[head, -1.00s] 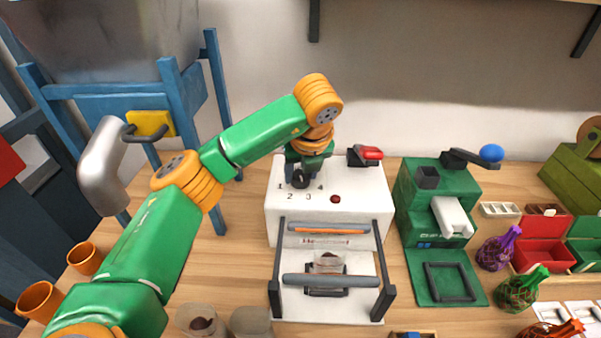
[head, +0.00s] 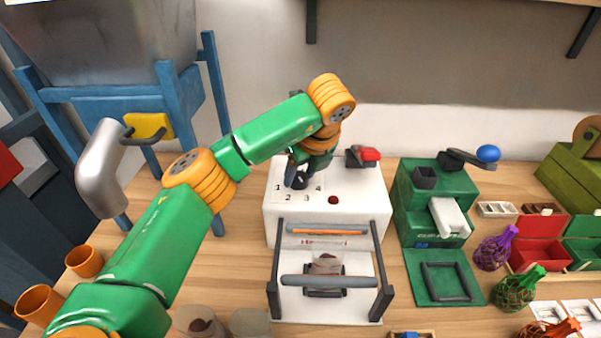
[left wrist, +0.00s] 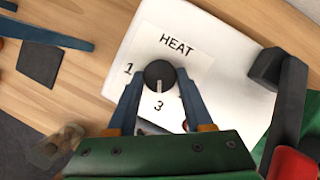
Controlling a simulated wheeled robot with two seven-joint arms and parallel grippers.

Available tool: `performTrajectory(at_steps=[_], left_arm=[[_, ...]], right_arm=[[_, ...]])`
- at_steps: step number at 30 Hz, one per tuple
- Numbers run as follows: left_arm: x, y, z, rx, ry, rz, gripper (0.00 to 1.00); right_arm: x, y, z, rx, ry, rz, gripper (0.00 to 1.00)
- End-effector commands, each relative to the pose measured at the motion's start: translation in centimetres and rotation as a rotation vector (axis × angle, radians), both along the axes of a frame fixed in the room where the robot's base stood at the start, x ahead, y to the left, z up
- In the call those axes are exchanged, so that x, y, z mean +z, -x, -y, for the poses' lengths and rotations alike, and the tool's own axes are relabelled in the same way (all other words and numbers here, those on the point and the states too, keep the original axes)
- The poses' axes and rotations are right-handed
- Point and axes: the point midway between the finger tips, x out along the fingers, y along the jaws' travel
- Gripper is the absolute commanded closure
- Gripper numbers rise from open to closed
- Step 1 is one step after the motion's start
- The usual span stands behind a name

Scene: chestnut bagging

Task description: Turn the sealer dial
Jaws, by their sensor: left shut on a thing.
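The sealer (head: 352,215) is a white box on the table with numbers 1 to 4 printed around its dial. The black dial (left wrist: 160,73) shows in the left wrist view under the word HEAT, and its white mark points down toward the 3. The 1 is visible left of it; the 2 and 4 are covered or mostly covered by the fingers. My left gripper (left wrist: 159,84) is shut on the dial, one blue finger on each side. In the head view, my left gripper (head: 298,177) is over the dial, largely hiding it. My right gripper is not in view.
A red-topped lever (head: 369,154) stands at the sealer's back right, close to my left wrist. A red button (head: 333,200) sits on the sealer top. A pouch (head: 327,263) lies at the front frame. A green machine (head: 432,200) stands to the right.

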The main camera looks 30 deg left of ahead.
Motion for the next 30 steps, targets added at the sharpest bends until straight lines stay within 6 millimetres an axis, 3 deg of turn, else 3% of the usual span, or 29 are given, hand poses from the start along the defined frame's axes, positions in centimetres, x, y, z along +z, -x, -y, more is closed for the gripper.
performTrajectory(at_steps=[2,3,5,6,14,24,30], left_arm=[[0.0,0.0,0.0,0.001,0.0,0.002,1.0],[0.0,0.0,0.0,0.0,0.0,0.001,0.38],[0.0,0.0,0.0,0.0,0.0,0.001,0.22],[0.0,0.0,0.0,0.0,0.0,0.001,0.19],[0.2,0.0,0.0,-0.001,-0.001,0.001,0.19],[6.0,1.2,2.0,-0.001,-0.002,0.004,0.19],[6.6,1.4,2.3,-0.001,0.001,-0.001,0.19]], right_arm=[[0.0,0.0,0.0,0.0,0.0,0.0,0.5],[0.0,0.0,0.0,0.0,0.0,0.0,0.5],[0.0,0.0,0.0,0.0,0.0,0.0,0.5],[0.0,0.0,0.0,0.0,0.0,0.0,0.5],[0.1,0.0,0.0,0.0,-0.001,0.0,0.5],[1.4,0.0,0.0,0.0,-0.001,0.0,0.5],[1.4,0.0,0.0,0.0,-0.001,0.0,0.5]])
